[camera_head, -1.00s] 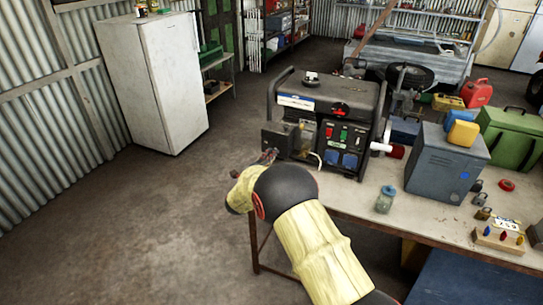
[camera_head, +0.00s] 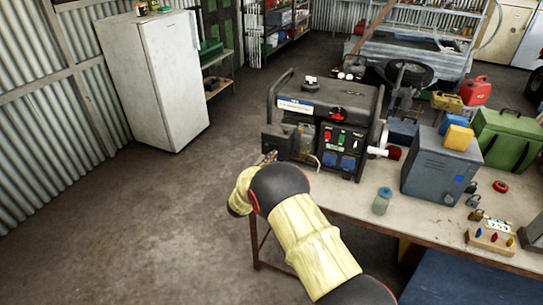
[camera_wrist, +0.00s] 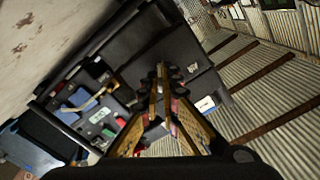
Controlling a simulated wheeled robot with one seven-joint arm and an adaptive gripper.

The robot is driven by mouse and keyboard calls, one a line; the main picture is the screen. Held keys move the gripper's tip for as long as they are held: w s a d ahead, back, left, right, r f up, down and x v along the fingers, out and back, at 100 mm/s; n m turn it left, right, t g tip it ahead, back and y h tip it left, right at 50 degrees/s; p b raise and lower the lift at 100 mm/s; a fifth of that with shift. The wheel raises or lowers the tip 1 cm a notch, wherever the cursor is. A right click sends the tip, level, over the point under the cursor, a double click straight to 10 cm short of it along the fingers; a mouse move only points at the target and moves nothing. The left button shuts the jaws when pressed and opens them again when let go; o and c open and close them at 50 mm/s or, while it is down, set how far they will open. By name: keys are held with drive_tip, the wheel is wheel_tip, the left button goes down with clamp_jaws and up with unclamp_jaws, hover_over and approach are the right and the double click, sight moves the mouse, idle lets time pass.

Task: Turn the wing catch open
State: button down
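The black generator (camera_head: 335,105) stands on the bench, with a dark box (camera_head: 278,139) on its left end. My gripper (camera_head: 268,158) is at the lower part of this box, small and partly hidden by my arm. In the wrist view my gripper's fingers (camera_wrist: 163,78) reach across the generator's dark casing (camera_wrist: 150,50). The fingertips are close together with a narrow gap. I cannot make out the wing catch; it may be hidden at the fingertips. Whether the fingers hold anything is not clear.
The bench (camera_head: 345,195) also holds a glass jar (camera_head: 382,201), a grey-blue metal box (camera_head: 439,166) and a green case (camera_head: 508,138) to the right of the generator. A white fridge (camera_head: 155,80) stands at the left. The floor between the fridge and bench is clear.

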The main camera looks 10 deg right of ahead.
drive_tip(key=shift+f+n+p, duration=0.15)
drive_tip(key=shift+n+p, duration=1.55)
drive_tip(key=shift+n, duration=1.8)
drive_tip(key=c, duration=2.1)
unclamp_jaws()
drive_tip(key=shift+o, duration=0.2)
drive_tip(key=v, duration=1.2)
